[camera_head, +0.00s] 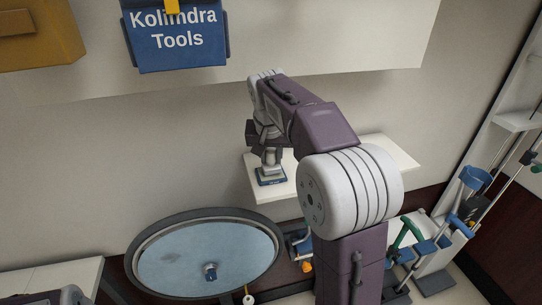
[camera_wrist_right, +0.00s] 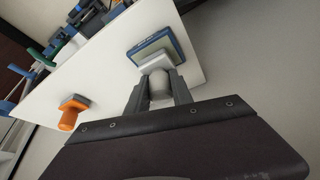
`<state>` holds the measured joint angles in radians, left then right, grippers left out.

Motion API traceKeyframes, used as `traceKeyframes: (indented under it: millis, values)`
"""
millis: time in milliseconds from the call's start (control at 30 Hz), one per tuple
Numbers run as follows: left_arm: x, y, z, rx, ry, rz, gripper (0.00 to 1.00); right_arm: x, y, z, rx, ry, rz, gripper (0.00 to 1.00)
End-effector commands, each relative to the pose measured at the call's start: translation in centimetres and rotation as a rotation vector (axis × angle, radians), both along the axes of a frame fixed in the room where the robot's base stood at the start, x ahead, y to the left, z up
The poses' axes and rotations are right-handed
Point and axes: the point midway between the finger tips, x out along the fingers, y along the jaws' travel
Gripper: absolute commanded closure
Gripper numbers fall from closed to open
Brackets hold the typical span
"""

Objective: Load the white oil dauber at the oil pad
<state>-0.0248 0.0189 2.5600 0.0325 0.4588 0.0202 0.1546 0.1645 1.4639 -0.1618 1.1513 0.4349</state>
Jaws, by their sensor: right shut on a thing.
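My right gripper (camera_head: 268,149) is shut on the white oil dauber (camera_head: 270,170), with its fingers on either side of the handle. In the right wrist view the dauber's white handle (camera_wrist_right: 159,84) sits between the fingers, its pale square foot facing the oil pad. The oil pad (camera_head: 271,182) is a blue-rimmed tray on the white shelf; its grey-green top (camera_wrist_right: 150,46) shows past the foot in the wrist view. The foot is over the pad's near part; I cannot tell whether they touch. My left gripper is not in view.
An orange dauber (camera_wrist_right: 70,117) stands on the same white shelf (camera_wrist_right: 100,75). A large round blue-topped disc (camera_head: 190,262) is at the lower left. A blue "Kolimdra Tools" box (camera_head: 178,52) hangs above, and blue and green equipment (camera_head: 408,235) stands right.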

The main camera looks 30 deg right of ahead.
Motion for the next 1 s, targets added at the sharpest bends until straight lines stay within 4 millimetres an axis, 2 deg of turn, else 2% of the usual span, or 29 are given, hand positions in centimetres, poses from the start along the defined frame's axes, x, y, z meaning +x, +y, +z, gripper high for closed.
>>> traceKeyframes:
  millis: [1000]
  values:
    - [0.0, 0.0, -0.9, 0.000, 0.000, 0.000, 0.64, 0.0, 0.0, -1.2, 0.000, 0.000, 0.000, 1.00]
